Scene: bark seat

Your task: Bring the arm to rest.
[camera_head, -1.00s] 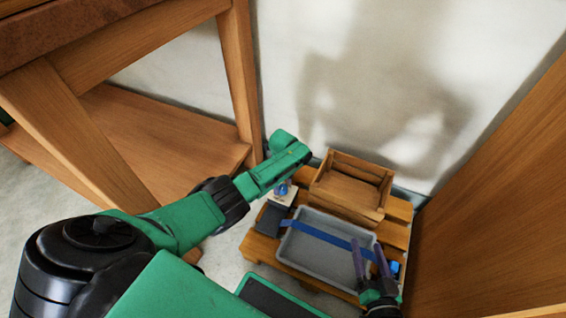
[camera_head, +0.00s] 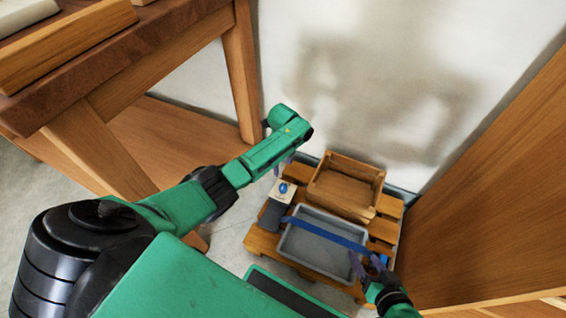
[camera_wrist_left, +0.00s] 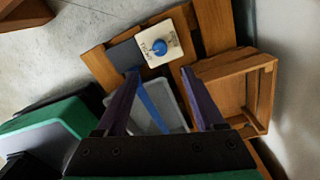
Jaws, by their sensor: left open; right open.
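My left arm reaches in from the left in the head view, and its gripper (camera_head: 284,166) hangs beyond the wrist, mostly hidden by it. In the left wrist view the two purple fingers (camera_wrist_left: 160,72) are spread apart with nothing gripped between them. They are above the pallet, and a white block with a blue knob (camera_wrist_left: 159,46) shows beyond them. My right gripper (camera_head: 366,265) is at the lower right of the head view. Its fingers are apart beside the near right corner of the grey tray (camera_head: 304,272), and nothing is visibly held.
The slatted wooden pallet (camera_head: 262,243) carries the tray, an open wooden crate (camera_head: 343,202) and the white block (camera_head: 283,191). A blue strip (camera_head: 325,233) crosses the tray. A wooden table (camera_head: 100,75) stands left, a wooden panel (camera_head: 490,190) right, and a wall behind.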

